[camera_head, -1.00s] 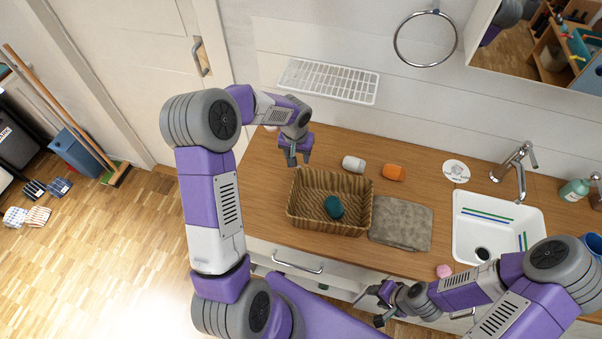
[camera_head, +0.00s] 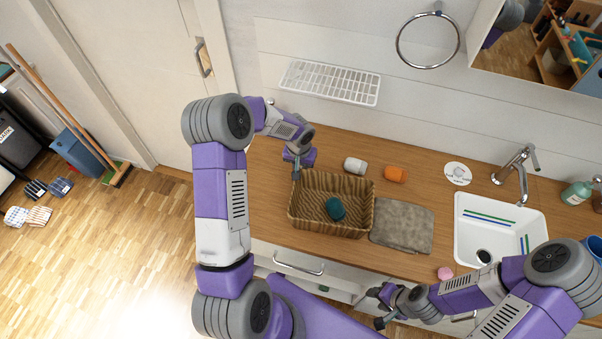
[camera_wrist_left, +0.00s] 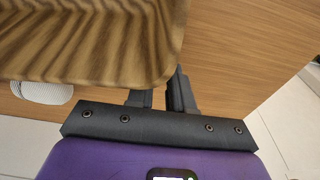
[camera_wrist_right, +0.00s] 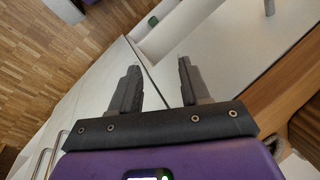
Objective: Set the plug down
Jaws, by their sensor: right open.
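I cannot clearly identify a plug in any view. A dark round spot (camera_head: 484,256) shows in the white sink (camera_head: 470,232); I cannot tell whether it is a plug or the drain. My left gripper (camera_head: 296,172) is at the back left corner of the wicker basket (camera_head: 362,212). In the left wrist view its fingers (camera_wrist_left: 162,96) lie beside the basket rim (camera_wrist_left: 90,76), with a narrow gap between them; the rim partly hides one finger. My right gripper (camera_head: 378,307) is open, in front of the counter edge; its fingers (camera_wrist_right: 158,80) look empty in the right wrist view.
The basket holds a dark teal object (camera_head: 335,208). A grey folded towel (camera_head: 402,227), white bottle (camera_head: 355,165), orange item (camera_head: 395,174) and pink item (camera_head: 445,273) lie on the wooden counter (camera_head: 262,205). A faucet (camera_head: 516,175) stands behind the sink. The left counter end is clear.

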